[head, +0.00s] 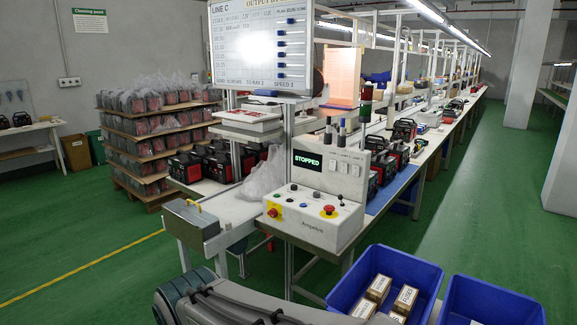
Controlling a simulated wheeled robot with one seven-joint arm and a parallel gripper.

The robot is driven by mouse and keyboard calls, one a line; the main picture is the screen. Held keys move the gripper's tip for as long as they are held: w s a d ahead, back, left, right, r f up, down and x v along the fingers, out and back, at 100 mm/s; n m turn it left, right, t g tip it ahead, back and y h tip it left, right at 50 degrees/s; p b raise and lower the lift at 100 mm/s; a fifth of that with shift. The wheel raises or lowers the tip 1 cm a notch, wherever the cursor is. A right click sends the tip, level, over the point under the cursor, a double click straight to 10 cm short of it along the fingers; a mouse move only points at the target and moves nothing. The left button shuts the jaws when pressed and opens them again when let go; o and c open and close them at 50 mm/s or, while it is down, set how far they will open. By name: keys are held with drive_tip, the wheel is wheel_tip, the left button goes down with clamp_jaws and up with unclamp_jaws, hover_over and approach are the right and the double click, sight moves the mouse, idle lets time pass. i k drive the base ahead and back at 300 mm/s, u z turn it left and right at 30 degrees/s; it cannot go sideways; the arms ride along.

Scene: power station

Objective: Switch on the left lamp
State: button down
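A light grey control console (318,208) stands at the end of the line, with a small display (307,161) reading "STOPPED". Right of the display is a row of three small pale switches (344,166) with labels too small to read surely; their positions cannot be told. Several slim posts with dark or bluish tops (342,128) stand at the console's upper edge; none looks clearly lit. The sloping front has small buttons, a red knob on yellow at left (273,212) and a red mushroom button on yellow at right (328,211). My gripper is not in view; only part of my arm shows at the bottom.
Two blue bins (385,262) stand at the lower right, one holding small boxes. A whiteboard (258,50) hangs above. Green floor is open at left and right.

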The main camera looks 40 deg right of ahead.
sight(333, 164)
drive_tip(key=z, duration=0.75)
drive_tip(key=i, duration=0.95)
drive_tip(key=z, duration=1)
drive_tip(key=i, duration=0.2)
drive_tip(key=z, duration=0.2)
